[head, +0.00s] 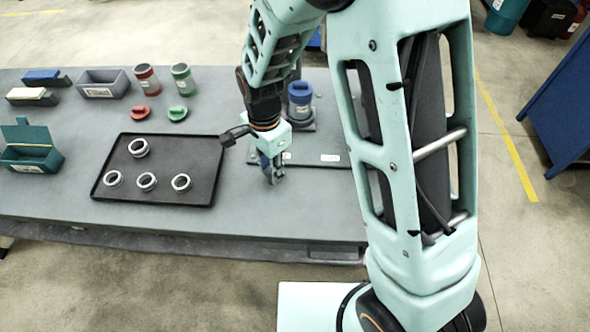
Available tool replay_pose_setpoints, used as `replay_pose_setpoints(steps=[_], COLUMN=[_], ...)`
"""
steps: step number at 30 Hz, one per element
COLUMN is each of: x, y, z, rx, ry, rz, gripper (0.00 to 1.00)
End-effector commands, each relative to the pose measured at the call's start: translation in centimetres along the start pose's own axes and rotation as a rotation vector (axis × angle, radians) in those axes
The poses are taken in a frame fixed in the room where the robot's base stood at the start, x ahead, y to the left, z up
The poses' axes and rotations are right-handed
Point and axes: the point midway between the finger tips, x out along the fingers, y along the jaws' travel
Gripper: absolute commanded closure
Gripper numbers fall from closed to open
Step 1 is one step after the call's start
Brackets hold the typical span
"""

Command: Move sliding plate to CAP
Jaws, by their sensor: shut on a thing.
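The grinder station stands at the right of the table, with a dark flat base (310,160) bearing white labels too small to read. A blue-lidded cylinder (300,98) stands behind it, partly hidden by my arm. My gripper (272,178) points down at the front left edge of this base. Its fingers are shut on a small part there, which seems to belong to the sliding plate. The fingers hide most of that part, and the plate's exact position cannot be made out.
A black tray (160,194) with several metal rings lies left of my gripper. Red (147,80) and green (182,79) jars with loose lids stand behind it. A grey bin (104,84) and a teal open box (32,148) are further left. The table front is clear.

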Motion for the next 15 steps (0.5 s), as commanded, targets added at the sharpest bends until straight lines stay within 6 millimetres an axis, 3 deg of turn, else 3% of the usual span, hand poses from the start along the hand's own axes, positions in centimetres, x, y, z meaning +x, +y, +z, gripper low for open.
replay_pose_setpoints(steps=[1, 6, 15], x=[-0.1, -0.2, -0.3], y=[-1.2, -3.0, -3.6], z=[0.9, 2.7, 3.3], rx=[-0.007, -0.003, -0.001], ry=[0.002, 0.003, 0.001], rz=[-0.008, -0.009, -0.013], gripper=[1.0, 1.0, 1.0])
